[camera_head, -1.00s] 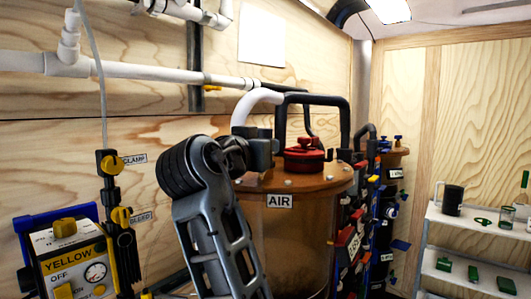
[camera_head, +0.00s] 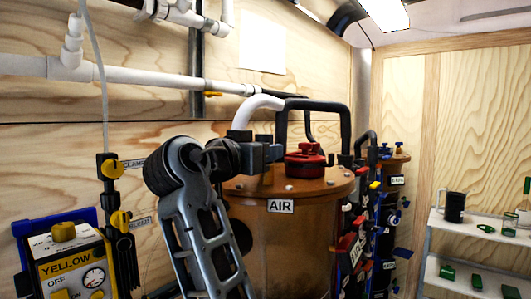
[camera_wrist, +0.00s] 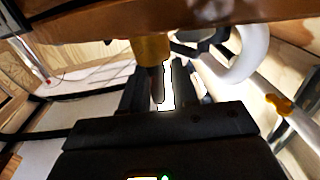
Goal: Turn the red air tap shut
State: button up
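The AIR tank (camera_head: 285,240) is a brown drum with a wooden-looking lid in the middle of the head view. A red knob (camera_head: 305,157) with a dark collar sits on its lid; I cannot tell for sure that it is the red air tap. Other red parts (camera_head: 347,246) sit on the tank's right side. My gripper (camera_wrist: 160,70) shows in the wrist view with its two dark fingers apart. A yellow fitting (camera_wrist: 151,49) with a dark reddish stem is at the gap; I cannot tell if the fingers touch it. In the head view the fingers are not clearly seen.
A black handle (camera_head: 318,104) arches over the lid, with a white hose (camera_head: 255,108) beside it. A yellow-labelled box (camera_head: 68,266) and yellow valves (camera_head: 112,168) stand at the left. Another brown-topped vessel (camera_head: 395,158) and white shelves (camera_head: 478,234) are at the right.

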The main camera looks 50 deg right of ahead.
jog(key=shift+o, duration=0.7)
jog(key=a+b, duration=0.1)
jog(key=a, duration=0.6)
jog(key=shift+s+a, duration=0.35)
jog(key=shift+s, duration=0.1)
jog(key=shift+s+f, duration=0.1)
